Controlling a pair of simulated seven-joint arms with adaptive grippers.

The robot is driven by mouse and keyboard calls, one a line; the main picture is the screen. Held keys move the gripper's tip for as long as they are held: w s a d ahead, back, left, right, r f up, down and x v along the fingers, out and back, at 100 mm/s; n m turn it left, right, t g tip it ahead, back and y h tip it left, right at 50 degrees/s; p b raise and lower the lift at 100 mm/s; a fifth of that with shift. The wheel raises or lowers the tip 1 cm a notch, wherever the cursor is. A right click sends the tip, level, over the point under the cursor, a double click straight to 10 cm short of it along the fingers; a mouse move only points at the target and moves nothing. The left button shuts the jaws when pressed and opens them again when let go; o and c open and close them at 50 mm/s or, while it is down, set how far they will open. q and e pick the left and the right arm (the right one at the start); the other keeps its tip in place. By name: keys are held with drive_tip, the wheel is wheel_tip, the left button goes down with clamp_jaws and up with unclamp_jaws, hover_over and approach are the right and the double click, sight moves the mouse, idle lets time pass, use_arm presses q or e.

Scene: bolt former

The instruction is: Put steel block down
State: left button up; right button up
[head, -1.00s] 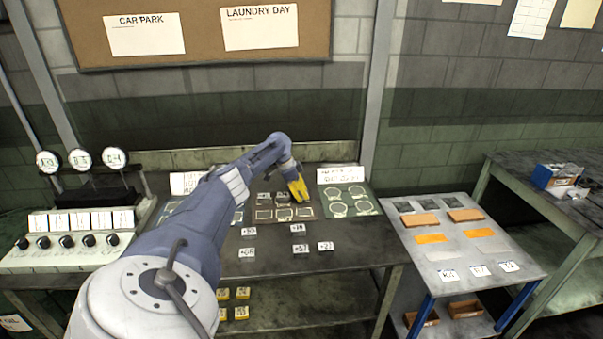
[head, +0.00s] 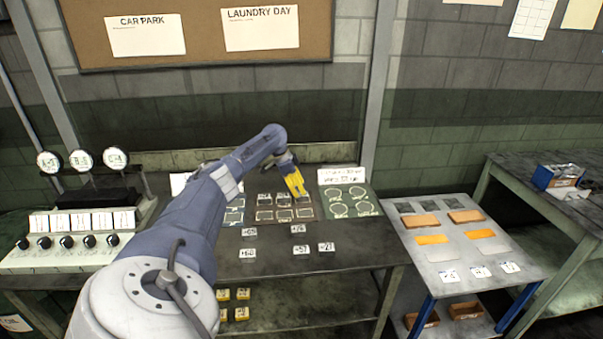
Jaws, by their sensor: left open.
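My left gripper (head: 298,186), with yellow fingers, is open just above the right part of a brown mat (head: 256,221) on the middle table. Small dark grey blocks, which look like steel, stand in the mat's back row; one is at the left (head: 265,199) and one in the middle (head: 283,198). Light square outlines (head: 284,215) mark the front row. The spot under the fingers is partly hidden, and I cannot tell whether a block there touches them. My right gripper is not in view.
A green mat with ring outlines (head: 351,202) lies right of the brown mat. Small number tags (head: 301,250) lie on the table in front. A gauge and knob panel (head: 67,241) stands left. A side table (head: 455,275) holds orange pieces (head: 431,239).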

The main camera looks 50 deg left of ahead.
use_arm(q)
drive_tip(key=v, duration=0.8)
drive_tip(key=shift+r, duration=0.2)
